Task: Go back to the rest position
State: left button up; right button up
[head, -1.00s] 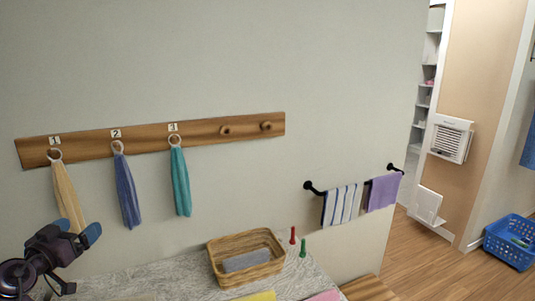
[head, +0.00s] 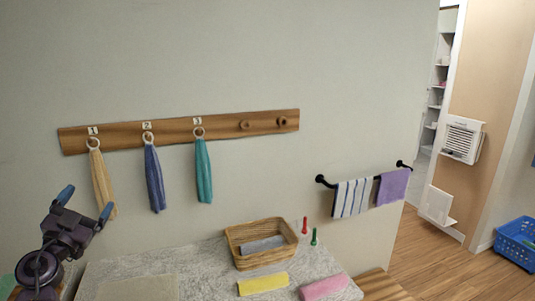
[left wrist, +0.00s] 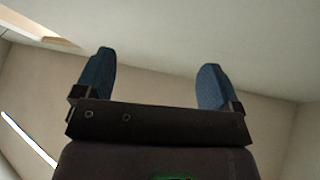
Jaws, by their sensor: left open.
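My left gripper (head: 85,206) is at the lower left of the head view, raised in front of the wall. Its two blue fingertips are spread apart with nothing between them. The left wrist view also shows the open gripper (left wrist: 153,85), pointing up toward the ceiling. A beige towel (head: 102,183) hangs from hook 1, just behind and right of the gripper; I see a gap between them. A blue towel (head: 155,180) hangs from hook 2 and a teal towel (head: 203,172) from hook 3. My right gripper is in neither view.
A wooden peg rail (head: 222,130) is on the wall. A counter (head: 205,270) below holds a wicker basket (head: 240,259), a yellow cloth (head: 262,284) and a pink cloth (head: 324,287). A towel bar (head: 328,183) holds striped and purple towels. A blue crate (head: 517,242) stands on the floor at right.

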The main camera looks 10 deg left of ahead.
pick_arm(q)
jog(key=s+d+f+n+g+y+b, duration=0.1)
jog(key=s+d+f+g, duration=0.1)
jog(key=d+f, duration=0.45)
jog(key=s+d+f+n+g, duration=0.1)
jog(key=d+f+g, duration=0.15)
jog(key=f, duration=0.75)
jog(key=s+d+f+n+g+y+b, duration=0.1)
jog(key=s+d+f+n+g, duration=0.1)
jog(key=d+f, duration=0.45)
jog(key=s+d+f+g+h, duration=0.1)
jog(key=s+d+f+g, duration=0.1)
jog(key=s+d+f, duration=0.2)
jog(key=s+d+f+g+h, duration=0.2)
jog(key=s+d+f, duration=0.2)
jog(key=s+f, duration=0.7)
notch_tip(320, 180, down, 2)
jog(key=shift+s+d+f+n+b, duration=0.2)
jog(key=shift+n+b, duration=0.1)
jog(key=shift+b, duration=0.15)
